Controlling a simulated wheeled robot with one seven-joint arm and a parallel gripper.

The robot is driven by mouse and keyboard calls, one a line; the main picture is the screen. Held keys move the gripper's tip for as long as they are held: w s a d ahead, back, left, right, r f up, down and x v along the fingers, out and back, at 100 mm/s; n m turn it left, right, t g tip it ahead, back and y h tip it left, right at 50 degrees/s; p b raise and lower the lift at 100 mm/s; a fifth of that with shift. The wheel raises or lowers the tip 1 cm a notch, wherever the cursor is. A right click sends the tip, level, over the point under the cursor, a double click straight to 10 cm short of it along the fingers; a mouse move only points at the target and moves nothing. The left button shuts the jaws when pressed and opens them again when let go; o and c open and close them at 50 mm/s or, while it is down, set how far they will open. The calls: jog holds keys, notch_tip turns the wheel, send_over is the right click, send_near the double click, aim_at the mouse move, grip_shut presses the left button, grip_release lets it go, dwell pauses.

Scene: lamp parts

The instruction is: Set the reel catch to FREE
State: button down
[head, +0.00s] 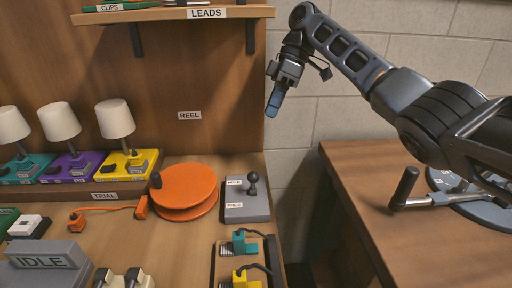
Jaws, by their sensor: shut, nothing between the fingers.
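The reel catch is a grey box (247,208) on the bench, right of the orange reel (184,190). It has a label at its upper left that seems to read HOLD and a FREE label (234,205) at its lower left. Its dark ball-topped lever (253,184) stands at the far end, beside the upper label. The orange reel has a dark knob on its left rim and lies under the REEL sign. My gripper (272,112) is shut and empty, pointing down, well above and to the right of the catch, touching nothing.
Lamps with white shades (115,120) stand at the left behind the TRIAL label. An orange lead (108,209) lies left of the reel. A tray with teal and yellow plugs (243,243) sits in front of the catch. A shelf (170,14) overhangs the back. A gap separates the right table (345,160).

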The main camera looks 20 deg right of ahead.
jog(key=p, duration=0.3)
send_near(253, 184)
notch_tip(253, 184, down, 2)
jog(key=w+a, duration=0.2)
jog(key=shift+s+a+f, duration=0.15)
jog(key=shift+s+f, duration=0.3)
jog(key=shift+f, duration=0.05)
